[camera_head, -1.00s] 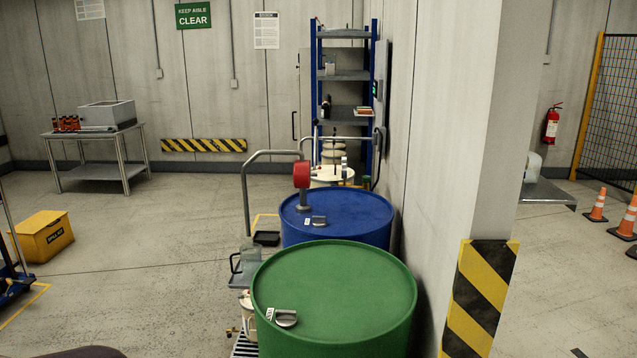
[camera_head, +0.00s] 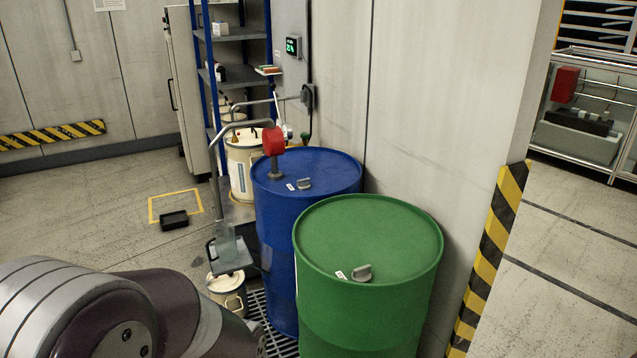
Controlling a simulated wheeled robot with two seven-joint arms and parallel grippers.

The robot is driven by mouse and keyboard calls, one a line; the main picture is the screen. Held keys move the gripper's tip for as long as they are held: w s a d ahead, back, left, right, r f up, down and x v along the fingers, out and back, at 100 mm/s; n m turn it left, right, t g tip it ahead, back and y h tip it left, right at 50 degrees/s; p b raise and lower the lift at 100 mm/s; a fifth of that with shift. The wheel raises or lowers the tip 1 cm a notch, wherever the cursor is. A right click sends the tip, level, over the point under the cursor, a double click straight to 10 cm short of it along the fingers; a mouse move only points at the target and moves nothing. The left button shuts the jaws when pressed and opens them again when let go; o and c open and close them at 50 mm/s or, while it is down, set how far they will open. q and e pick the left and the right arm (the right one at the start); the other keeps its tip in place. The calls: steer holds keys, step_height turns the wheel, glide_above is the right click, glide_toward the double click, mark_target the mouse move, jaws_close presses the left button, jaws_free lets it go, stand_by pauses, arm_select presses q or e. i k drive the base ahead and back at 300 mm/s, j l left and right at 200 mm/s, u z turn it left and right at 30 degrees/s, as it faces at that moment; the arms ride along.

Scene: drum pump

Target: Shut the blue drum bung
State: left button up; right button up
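The blue drum (camera_head: 307,215) stands upright behind the green drum (camera_head: 369,285), close to the wall. On its lid, near the front left, is a grey bung (camera_head: 304,183) with a raised grip and a small white label beside it. Whether the bung is shut or loose is too small to tell. A red pump head (camera_head: 272,141) on a grey stem stands at the left of the blue lid. Neither gripper is in view. Part of my arm shows at the lower left, well in front of the drums.
The green drum carries a similar bung (camera_head: 362,272). Left of the drums are a grey bent rail (camera_head: 215,180), a small cream pail (camera_head: 227,290) and a black tray (camera_head: 174,220) on the floor. A striped wall corner (camera_head: 487,250) stands at right. The left floor is open.

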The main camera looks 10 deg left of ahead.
mark_target(303, 184)
steer(key=j+z, duration=0.3)
steer(key=j, duration=0.25)
steer(key=j+z, duration=0.35)
steer(key=j, duration=0.2)
steer(key=j+z, duration=0.3)
steer(key=j, duration=0.25)
steer(key=k+j+z, duration=0.3)
steer(key=j, duration=0.2)
steer(key=j+z, duration=0.25)
steer(key=j, duration=0.3)
steer(key=j+z, duration=0.3)
steer(key=j, duration=0.3)
steer(key=j+z, duration=0.25)
steer(key=j, duration=0.3)
steer(key=k+j+z, duration=0.15)
steer(key=j+z, duration=0.15)
steer(key=j, duration=0.25)
